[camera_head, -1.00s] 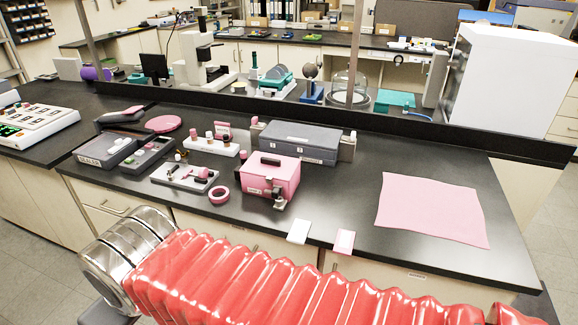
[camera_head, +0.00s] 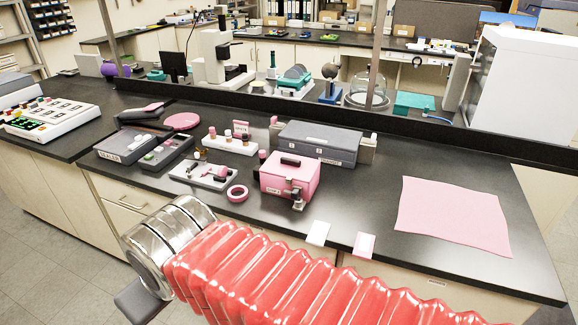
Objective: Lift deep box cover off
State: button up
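A pink box (camera_head: 287,185) with a black handle (camera_head: 290,161) on its cover stands closed on the black bench, near the front middle. A metal latch (camera_head: 297,198) shows on its front. Behind it lies a wide grey case (camera_head: 318,145), also closed. I cannot tell for sure which one is the deep box; the pink one has the handled cover. My arm, in a red sleeve with a metal ring end, crosses the foreground in front of the bench, apart from both boxes.
A pink sheet (camera_head: 452,215) lies flat at the right, with clear bench around it. Two small cards (camera_head: 318,233) lie at the front edge.

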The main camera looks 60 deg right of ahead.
aim_at(291, 167)
jog(key=i, duration=0.95)
